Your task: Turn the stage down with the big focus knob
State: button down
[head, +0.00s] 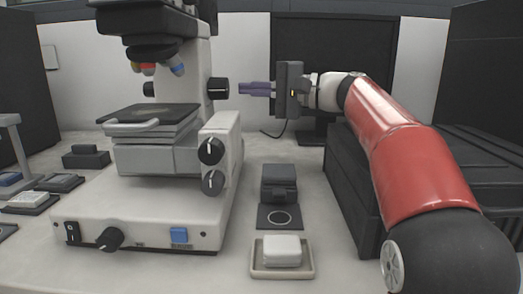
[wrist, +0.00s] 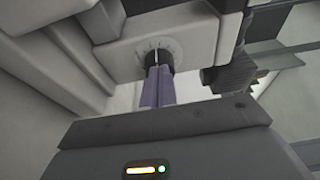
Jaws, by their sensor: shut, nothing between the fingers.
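The microscope (head: 135,215) stands on the bench with its flat stage (head: 150,112) below the objectives. A black knob (head: 218,88) sticks out on the right of its column. Two more black knobs, an upper one (head: 211,151) and a lower one (head: 213,183), sit on the lower right housing. I cannot tell for sure which is the big focus knob. My gripper (head: 241,88) has its purple fingers shut and empty, pointing left at the column knob with a small gap. In the wrist view the fingertips (wrist: 158,74) overlap a black knob with a marked dial (wrist: 158,48); contact is unclear.
A dark block (head: 279,184), a dark pad with a ring (head: 280,217) and a tray with a white block (head: 282,272) lie right of the microscope. A dark ribbed part (wrist: 232,76) is close right of the fingers. A black panel (head: 330,55) stands behind.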

jog(key=shift+a, duration=2)
jog(key=shift+w+p, duration=0.3)
jog(key=shift+w, duration=0.05)
jog(key=shift+d+f, duration=0.1)
jog(key=shift+f, duration=0.05)
jog(key=shift+f+b, duration=0.35)
jog(key=shift+s+f, duration=0.1)
jog(key=shift+f, duration=0.05)
jog(key=shift+s+b, duration=0.25)
jog(key=shift+b, duration=0.1)
send_near(211, 93)
jog(key=shift+d, duration=0.85)
